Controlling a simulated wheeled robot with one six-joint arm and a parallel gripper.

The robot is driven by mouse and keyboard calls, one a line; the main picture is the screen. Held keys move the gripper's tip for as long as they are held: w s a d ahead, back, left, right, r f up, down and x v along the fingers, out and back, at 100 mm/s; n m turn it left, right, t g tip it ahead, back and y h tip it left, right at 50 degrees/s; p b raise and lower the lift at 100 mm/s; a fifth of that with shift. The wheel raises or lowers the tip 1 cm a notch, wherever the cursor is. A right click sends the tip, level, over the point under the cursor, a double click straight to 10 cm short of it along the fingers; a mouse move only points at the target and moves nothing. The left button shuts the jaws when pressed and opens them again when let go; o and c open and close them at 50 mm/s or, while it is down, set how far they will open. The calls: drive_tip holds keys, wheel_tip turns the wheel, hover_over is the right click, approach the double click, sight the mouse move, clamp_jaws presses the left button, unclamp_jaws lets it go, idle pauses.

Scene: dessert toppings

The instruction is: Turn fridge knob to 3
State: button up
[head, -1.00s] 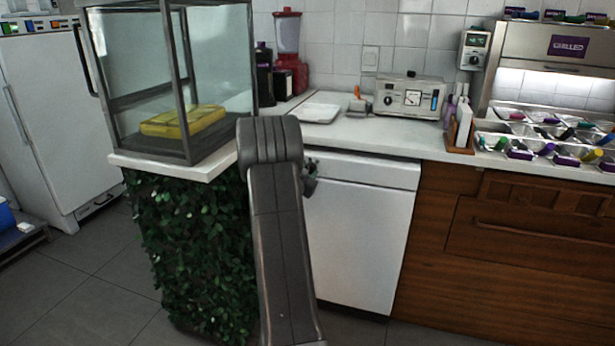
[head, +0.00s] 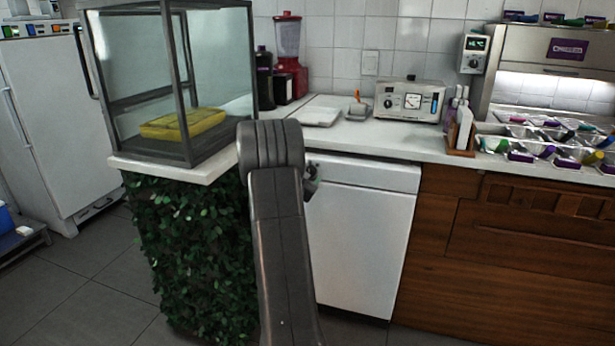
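A white under-counter fridge or cabinet (head: 362,238) stands below the counter, just right of my arm. No knob can be made out on its front. A tall white fridge (head: 60,130) stands at the far left, with a strip of small coloured controls (head: 30,29) along its top; no knob or number can be read there. My arm rises in the middle of the view. A small dark part of my gripper (head: 312,179) shows beside the arm, in front of the under-counter unit's left edge. The fingers are mostly hidden, and contact cannot be told.
A glass case (head: 215,70) with a yellow tray stands on a leafy-sided counter at left. A silver appliance (head: 409,101) with dials, a red blender (head: 288,50) and a white tray (head: 316,116) sit on the counter. Topping bins (head: 545,140) are at right.

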drive_tip(key=p+v, duration=0.1)
drive_tip(key=v, duration=1.2)
drive_tip(key=shift+s+p, duration=0.3)
drive_tip(key=shift+s, duration=0.1)
drive_tip(key=shift+w+a, duration=0.1)
drive_tip(key=b+x, duration=0.1)
drive_tip(key=x, duration=1.2)
drive_tip(key=shift+w, duration=0.35)
drive_tip(key=shift+s, duration=0.15)
